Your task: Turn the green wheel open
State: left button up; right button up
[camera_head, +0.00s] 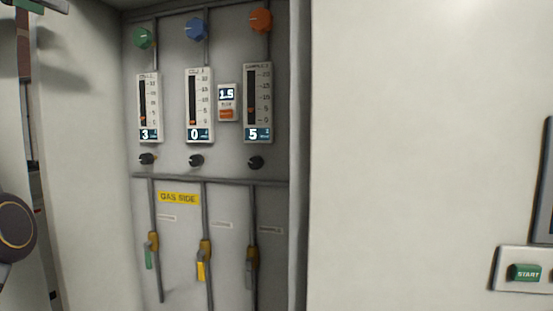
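The green wheel (143,37) is a small round knob at the top left of the grey gas panel (225,160), above the left flow meter (149,106). It has a pale line on its face. A vertical pipe runs down behind it. The left meter's display reads 3. Nothing touches the green wheel. Neither of my grippers can be made out in the head view.
A blue knob (196,29) and an orange knob (260,20) sit to the right, above meters reading 0 and 5. Below are black knobs and green, yellow and grey lever valves. A START button (526,272) is at far right.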

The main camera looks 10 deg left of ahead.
aim_at(142, 37)
jog(key=k+j, duration=0.15)
jog(key=k, duration=0.45)
jog(key=k+j, duration=0.2)
jog(key=k, duration=0.4)
